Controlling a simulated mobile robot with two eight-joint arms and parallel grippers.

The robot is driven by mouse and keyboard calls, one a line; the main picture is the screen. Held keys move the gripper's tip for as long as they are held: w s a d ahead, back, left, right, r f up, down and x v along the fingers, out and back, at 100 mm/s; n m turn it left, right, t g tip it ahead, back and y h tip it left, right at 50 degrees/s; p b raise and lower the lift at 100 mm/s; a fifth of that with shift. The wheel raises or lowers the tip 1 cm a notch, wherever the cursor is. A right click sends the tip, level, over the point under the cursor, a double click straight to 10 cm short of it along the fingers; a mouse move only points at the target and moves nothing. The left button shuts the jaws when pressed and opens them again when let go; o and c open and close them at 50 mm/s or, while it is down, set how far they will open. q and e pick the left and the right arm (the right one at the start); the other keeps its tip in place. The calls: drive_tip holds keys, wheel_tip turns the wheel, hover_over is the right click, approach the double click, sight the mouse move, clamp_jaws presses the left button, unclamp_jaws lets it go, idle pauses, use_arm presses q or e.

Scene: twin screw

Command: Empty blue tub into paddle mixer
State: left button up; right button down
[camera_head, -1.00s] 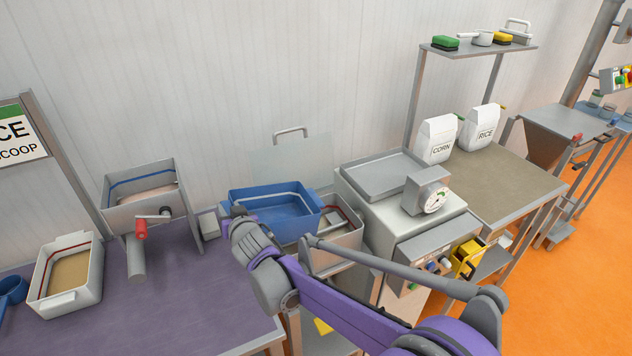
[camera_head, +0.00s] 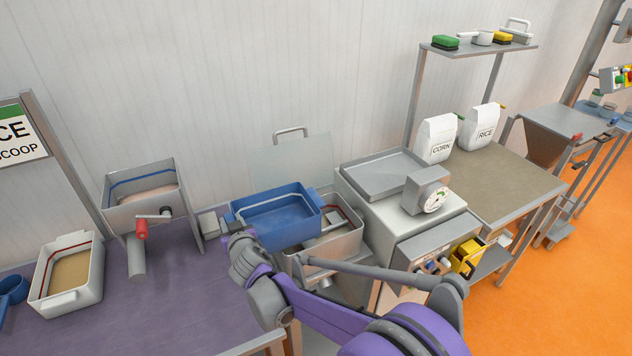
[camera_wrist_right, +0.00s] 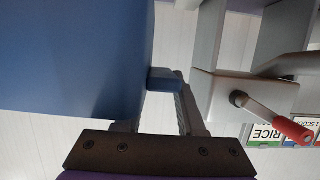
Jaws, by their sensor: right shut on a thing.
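The blue tub (camera_head: 290,238) is over the left part of the paddle mixer (camera_head: 345,243), a steel box with a red line inside. The tub looks slightly tilted, and no loose contents can be made out in its blue inside. My right gripper (camera_head: 234,240) is at the tub's left end. In the right wrist view the tub (camera_wrist_right: 75,60) fills the left side, and my right gripper (camera_wrist_right: 165,90) is shut on its small blue end tab. The tub hides part of the mixer's inside. My left gripper is out of view.
A clear lid with a handle (camera_head: 290,131) stands behind the mixer. A scale (camera_head: 390,175) stands close on the right. A steel hopper with a red-handled crank (camera_head: 140,230) and a pale tub of brown material (camera_head: 45,300) are on the left. The purple bench middle is clear.

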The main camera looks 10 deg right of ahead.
drive_tip(key=shift+r, duration=0.15)
wheel_tip(320, 180, up, 2)
drive_tip(key=shift+r+p, duration=0.15)
drive_tip(key=shift+p, duration=0.45)
drive_tip(key=shift+w+r, duration=0.1)
drive_tip(key=shift+r, duration=0.25)
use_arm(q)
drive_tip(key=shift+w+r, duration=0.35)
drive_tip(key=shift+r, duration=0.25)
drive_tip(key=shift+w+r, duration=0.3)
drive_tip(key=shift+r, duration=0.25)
use_arm(e)
drive_tip(key=shift+f, duration=0.1)
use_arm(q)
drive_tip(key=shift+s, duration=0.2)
